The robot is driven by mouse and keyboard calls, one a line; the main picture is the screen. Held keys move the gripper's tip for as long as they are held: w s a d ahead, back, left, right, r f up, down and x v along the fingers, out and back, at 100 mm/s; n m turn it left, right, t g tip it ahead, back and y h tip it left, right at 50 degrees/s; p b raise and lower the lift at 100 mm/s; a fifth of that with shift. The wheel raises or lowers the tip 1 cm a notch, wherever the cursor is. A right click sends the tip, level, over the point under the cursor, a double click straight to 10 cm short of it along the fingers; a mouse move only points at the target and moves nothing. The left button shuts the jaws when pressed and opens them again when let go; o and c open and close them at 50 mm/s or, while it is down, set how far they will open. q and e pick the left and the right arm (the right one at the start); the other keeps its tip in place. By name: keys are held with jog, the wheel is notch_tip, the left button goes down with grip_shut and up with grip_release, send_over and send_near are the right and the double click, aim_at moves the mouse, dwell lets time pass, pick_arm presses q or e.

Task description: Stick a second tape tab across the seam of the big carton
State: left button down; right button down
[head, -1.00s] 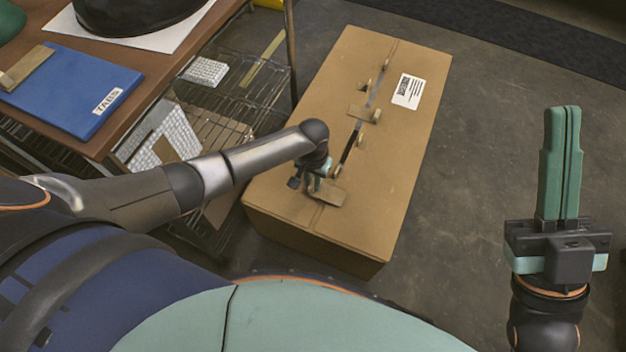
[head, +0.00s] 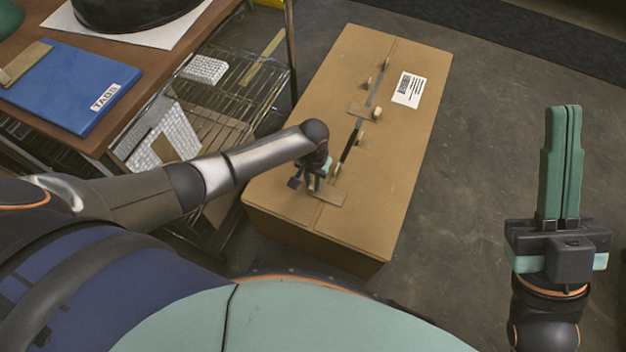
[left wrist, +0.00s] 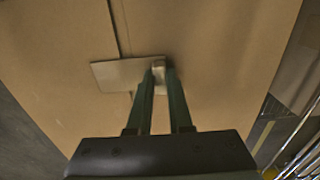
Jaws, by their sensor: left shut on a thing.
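The big carton (head: 400,140) lies on the floor, its seam running lengthwise along the top. My left gripper (head: 316,183) is over the near end of the carton, shut on the raised grip of a second tan tab (head: 331,194). In the left wrist view this tab (left wrist: 112,74) spans the seam line and looks flat on or very close to the cardboard; I cannot tell whether it is stuck. My right gripper (head: 563,160) is shut and empty, off to the right of the carton.
A table at left holds a blue pad (head: 70,90) labelled TABS with a tan tab (head: 25,64) on it. A wire shelf (head: 225,100) stands beside the carton's left side. Small tan knobs line the seam. The floor right of the carton is clear.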

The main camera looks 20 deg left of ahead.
pick_arm(q)
jog(key=c, duration=0.8)
grip_release()
jog(key=shift+o, duration=0.2)
notch_tip(320, 180, up, 12)
jog(key=p, duration=0.7)
jog(key=shift+r, duration=0.2)
pick_arm(e)
notch_tip(320, 180, up, 8)
jog(key=n, duration=0.1)
jog(key=shift+s+d+f, duration=0.15)
jog(key=shift+d+f, duration=0.1)
jog(key=shift+d, duration=0.05)
jog(key=shift+t, duration=0.3)
